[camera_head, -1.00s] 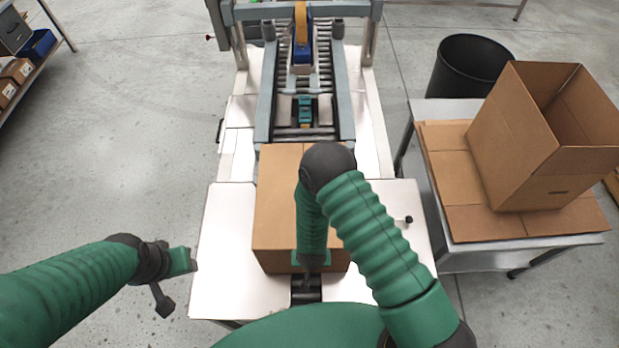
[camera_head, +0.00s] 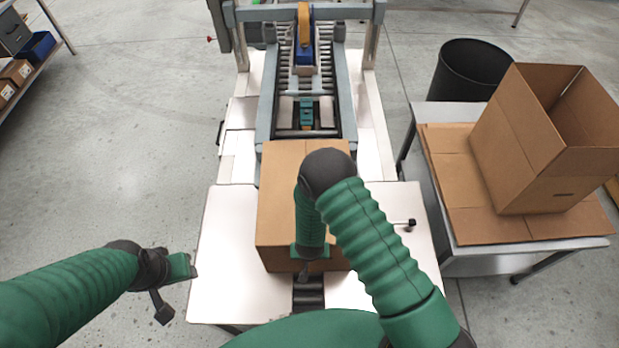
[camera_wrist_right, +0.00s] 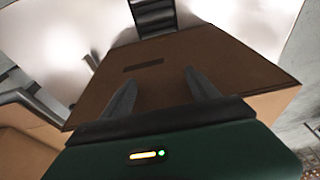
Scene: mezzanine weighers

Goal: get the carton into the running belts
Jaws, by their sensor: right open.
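The closed brown carton (camera_head: 280,200) sits on the white-topped infeed table, its far end at the entry of the belts (camera_head: 307,112). My right gripper (camera_head: 304,274) is at the carton's near face, low and close to the middle. In the right wrist view my right gripper (camera_wrist_right: 160,88) has its two fingers apart, pointing at the carton face (camera_wrist_right: 150,95), which has a dark slot. Nothing shows between the fingers; contact cannot be told. My left gripper (camera_head: 172,284) is open and empty, left of the table. My right arm hides part of the carton.
The infeed table (camera_head: 222,255) has bare room left of the carton. On the right, a grey table (camera_head: 530,247) holds an open carton (camera_head: 515,140) on flattened cardboard. A black bin (camera_head: 468,70) stands behind it. A frame (camera_head: 370,40) spans the conveyor.

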